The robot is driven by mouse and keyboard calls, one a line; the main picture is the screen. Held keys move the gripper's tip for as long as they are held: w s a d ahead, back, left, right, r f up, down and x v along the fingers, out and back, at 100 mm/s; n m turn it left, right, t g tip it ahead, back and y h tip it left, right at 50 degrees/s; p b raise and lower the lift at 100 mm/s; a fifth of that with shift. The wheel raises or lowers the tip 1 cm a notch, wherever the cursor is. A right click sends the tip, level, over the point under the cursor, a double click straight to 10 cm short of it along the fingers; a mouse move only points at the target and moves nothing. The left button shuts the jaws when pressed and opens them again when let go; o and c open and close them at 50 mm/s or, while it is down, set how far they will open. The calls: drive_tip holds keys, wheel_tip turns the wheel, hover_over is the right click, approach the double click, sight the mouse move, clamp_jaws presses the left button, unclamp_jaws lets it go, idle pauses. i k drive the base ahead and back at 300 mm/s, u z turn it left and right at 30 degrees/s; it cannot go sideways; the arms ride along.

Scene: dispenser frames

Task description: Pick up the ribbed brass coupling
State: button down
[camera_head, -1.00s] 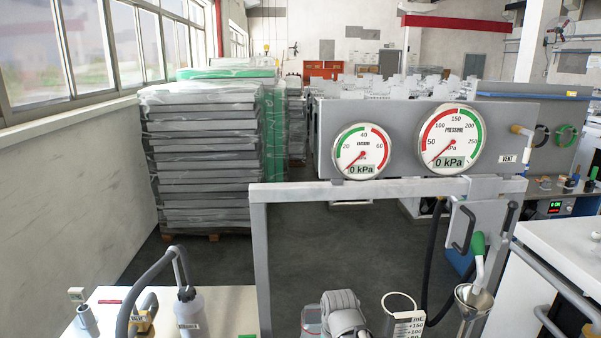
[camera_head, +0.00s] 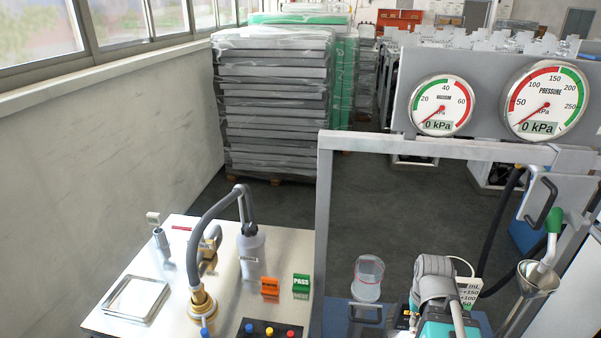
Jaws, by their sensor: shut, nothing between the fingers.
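A round brass fitting (camera_head: 202,305) with stepped rings stands on the white table at the left, at the lower end of a grey hose. A smaller brass piece (camera_head: 211,242) sits behind the hose and is partly hidden by it. I cannot tell for sure which of them is the ribbed brass coupling. My gripper is not in view.
The white table (camera_head: 185,262) also holds a silver-framed plate (camera_head: 136,299), a white bottle (camera_head: 251,252), orange (camera_head: 270,288) and green (camera_head: 301,285) signs and a button box. A grey gauge frame (camera_head: 323,230) stands right of it. A clear beaker (camera_head: 368,277) stands beyond.

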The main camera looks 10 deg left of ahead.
sight(197, 291)
drive_tip(key=u, duration=1.55)
drive_tip(key=k, duration=0.45)
drive_tip(key=u, duration=0.15)
drive_tip(key=i, duration=0.5)
drive_tip(key=z, duration=0.05)
